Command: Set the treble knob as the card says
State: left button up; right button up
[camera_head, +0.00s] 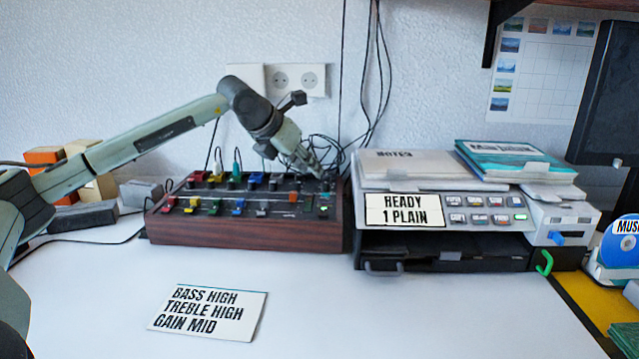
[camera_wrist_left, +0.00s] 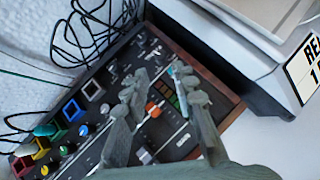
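The card (camera_head: 208,312) lies flat on the table and reads BASS HIGH, TREBLE HIGH, GAIN MID. The wood-sided mixer (camera_head: 245,232) stands behind it, with coloured knobs and sliders on its dark top. I cannot read which knob is treble. My left gripper (camera_head: 318,172) reaches down over the mixer's right end. In the left wrist view its two fingers (camera_wrist_left: 157,77) are apart, with panel visible between them and no object clearly held. An orange slider cap (camera_wrist_left: 153,110) shows between the fingers. The right gripper is not in view.
A grey printer (camera_head: 450,255) with a READY 1 PLAIN display and papers on top stands close right of the mixer. Black cables (camera_head: 325,150) hang behind. Orange and tan boxes (camera_head: 90,165) are at the left. The front table is clear around the card.

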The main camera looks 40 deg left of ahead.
aim_at(325, 183)
pick_arm(q)
jog(key=shift+w+d+f, duration=0.1)
jog(key=shift+w+d, duration=0.05)
jog(key=shift+w, duration=0.05)
jog(key=shift+w+f, duration=0.25)
jog(key=shift+w, duration=0.05)
jog(key=x, duration=0.6)
jog(key=shift+w+f+p, duration=0.2)
jog(key=shift+f+p, duration=0.05)
jog(key=shift+p, duration=0.15)
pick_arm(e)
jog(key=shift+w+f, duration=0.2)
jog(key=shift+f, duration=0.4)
pick_arm(q)
grip_shut()
